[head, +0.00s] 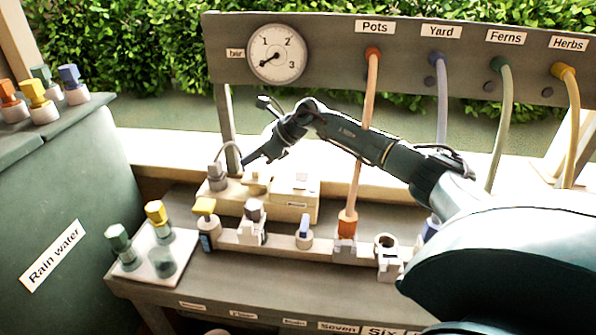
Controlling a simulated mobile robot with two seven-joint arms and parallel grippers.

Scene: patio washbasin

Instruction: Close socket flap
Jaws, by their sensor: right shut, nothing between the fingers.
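My right arm reaches in from the right, and its gripper (249,158) points down and to the left over the back of the wooden bench. The gripper is shut and empty. Just below it is a pale socket box (292,208), with a grey plug (217,173) and its cable at the left end. Small raised parts show on the box top, but I cannot tell which is the socket flap or how far it stands open. The fingertips look close to the plug's cable; contact cannot be told. My left gripper is not in view.
An orange hose (372,100) hangs from the labelled board (330,35) behind my arm. A pale plate (150,270) with coloured connectors lies left, beside the green rain-water tank (60,185).

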